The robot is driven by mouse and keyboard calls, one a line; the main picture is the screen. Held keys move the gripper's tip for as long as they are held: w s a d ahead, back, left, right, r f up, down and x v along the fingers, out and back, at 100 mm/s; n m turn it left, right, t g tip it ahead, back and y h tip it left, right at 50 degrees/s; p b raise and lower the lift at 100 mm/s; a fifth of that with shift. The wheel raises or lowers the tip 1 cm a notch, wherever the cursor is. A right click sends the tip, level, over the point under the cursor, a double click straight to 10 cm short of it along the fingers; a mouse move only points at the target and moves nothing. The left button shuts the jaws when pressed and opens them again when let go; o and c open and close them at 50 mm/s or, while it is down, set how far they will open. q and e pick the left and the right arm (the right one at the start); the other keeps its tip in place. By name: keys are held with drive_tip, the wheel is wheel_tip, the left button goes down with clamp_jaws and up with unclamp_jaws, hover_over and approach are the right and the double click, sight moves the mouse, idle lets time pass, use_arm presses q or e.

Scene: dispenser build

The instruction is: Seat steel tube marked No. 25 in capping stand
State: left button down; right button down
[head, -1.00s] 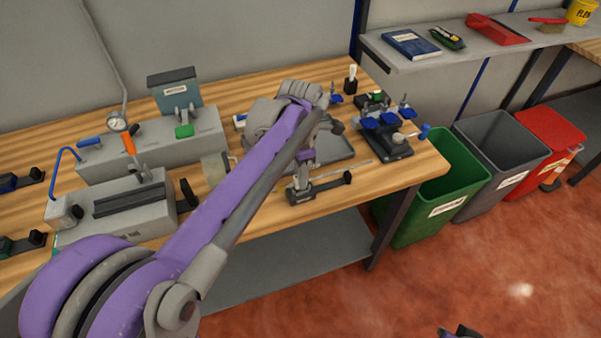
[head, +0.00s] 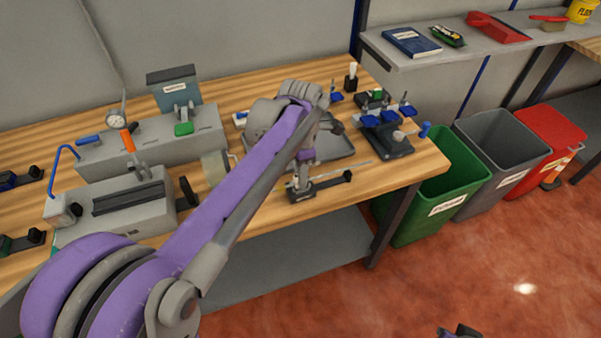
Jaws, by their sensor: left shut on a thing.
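My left gripper (head: 301,186) points down over the front of the bench, at the left end of a low black stand with an upright end block (head: 347,177). It is shut; the thing between its fingers is small and partly hidden. A thin grey rod (head: 350,165), apparently the steel tube, runs to the right from beside the gripper. I cannot read any number on it. I cannot tell for sure which fixture is the capping stand. A dark part of my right gripper (head: 460,332) just shows at the bottom edge.
A grey tray (head: 340,150) lies behind the gripper. A dark fixture with blue parts (head: 392,140) stands at the bench's right end. Grey machines (head: 120,212) fill the left. Green (head: 440,205), grey (head: 495,165) and red (head: 545,145) bins stand right of the bench.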

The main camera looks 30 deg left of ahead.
use_arm(q)
drive_tip(key=shift+f, duration=0.3)
use_arm(e)
drive_tip(key=shift+f, duration=0.2)
use_arm(q)
drive_tip(key=shift+c, duration=1.5)
unclamp_jaws()
drive_tip(key=shift+r, duration=0.1)
drive_tip(key=shift+r+p, duration=2)
drive_tip(key=shift+r, duration=1.5)
use_arm(e)
drive_tip(key=r, duration=0.1)
drive_tip(key=w+r, duration=0.1)
drive_tip(key=r, duration=0.3)
drive_tip(key=shift+w+r, duration=0.25)
drive_tip(key=shift+w, duration=0.1)
use_arm(q)
drive_tip(key=s+d+f+m+t, duration=0.2)
drive_tip(key=s+m, duration=0.5)
drive_tip(key=m, duration=0.7)
drive_tip(key=s+d+f+m+t, duration=0.3)
drive_tip(key=s+f+m, duration=0.4)
drive_tip(key=m, duration=0.6)
drive_tip(key=shift+s+d+m+t, duration=0.3)
drive_tip(key=shift+s+d+m, duration=0.1)
drive_tip(key=shift+d, duration=0.5)
